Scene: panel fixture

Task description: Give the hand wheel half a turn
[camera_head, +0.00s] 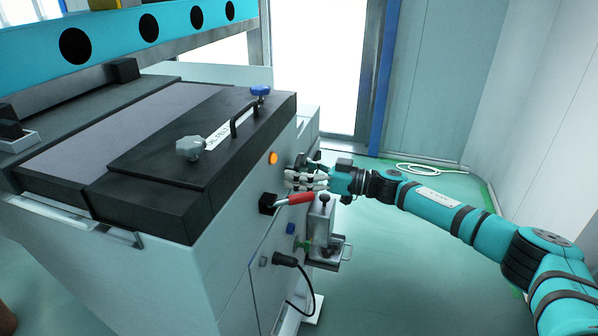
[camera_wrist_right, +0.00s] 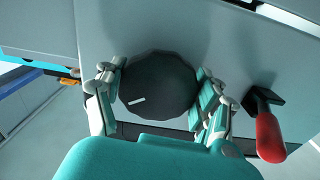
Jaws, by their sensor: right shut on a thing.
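The hand wheel (camera_wrist_right: 158,82) is a dark, round, faceted knob with a short white mark, on the grey panel of the machine. In the right wrist view it sits between the two fingers of my right gripper (camera_wrist_right: 160,92), which are closed on its left and right sides. The white mark is at the lower left of the wheel's face. In the head view my right gripper (camera_head: 308,178) reaches the machine's side panel from the right, and its fingers mostly hide the wheel. My left gripper is in neither view.
A lever with a red handle (camera_head: 295,198) sticks out just below my right gripper; it also shows right of the wheel in the wrist view (camera_wrist_right: 268,132). An orange button (camera_head: 273,158) is above left. A metal bracket (camera_head: 322,225) and a black cable (camera_head: 302,275) are lower. Floor at right is open.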

